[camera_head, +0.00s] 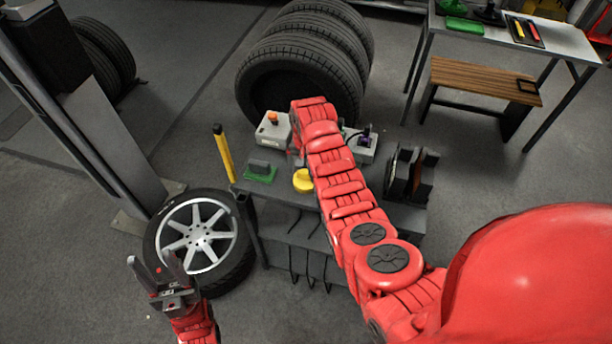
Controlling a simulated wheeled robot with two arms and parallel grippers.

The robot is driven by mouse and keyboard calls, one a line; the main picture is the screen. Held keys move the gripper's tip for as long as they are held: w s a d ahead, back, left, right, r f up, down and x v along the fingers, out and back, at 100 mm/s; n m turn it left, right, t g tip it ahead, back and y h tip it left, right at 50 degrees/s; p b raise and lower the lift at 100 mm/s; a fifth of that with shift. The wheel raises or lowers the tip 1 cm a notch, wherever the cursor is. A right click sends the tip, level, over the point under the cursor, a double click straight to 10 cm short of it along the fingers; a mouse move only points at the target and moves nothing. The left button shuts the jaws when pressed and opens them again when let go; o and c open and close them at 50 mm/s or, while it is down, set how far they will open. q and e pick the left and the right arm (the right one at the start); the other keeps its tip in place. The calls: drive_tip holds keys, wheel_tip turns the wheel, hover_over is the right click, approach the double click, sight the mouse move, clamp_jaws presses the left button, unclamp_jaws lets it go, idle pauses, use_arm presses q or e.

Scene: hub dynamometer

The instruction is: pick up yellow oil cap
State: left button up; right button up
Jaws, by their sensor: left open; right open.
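The yellow oil cap (302,182) lies on the dark cart top (280,190), just left of my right arm, which hides part of its right side. My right arm crosses the view from the lower right and bends down at its far end, above and beyond the cap. The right gripper itself is hidden behind the arm. My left gripper (150,256) is open and empty at the lower left, its fingers pointing up the picture. It shows in front of the wheel and well apart from the cap.
A green block (260,173), a yellow cylinder (223,153), a grey box with an orange knob (273,130) and a grey device (361,147) surround the cap. A wheel (200,233) lies left of the cart. Tyres (300,70) stand behind; a bench (485,82) is at the right.

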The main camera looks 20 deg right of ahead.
drive_tip(key=c, duration=1.4)
drive_tip(key=shift+o, duration=0.2)
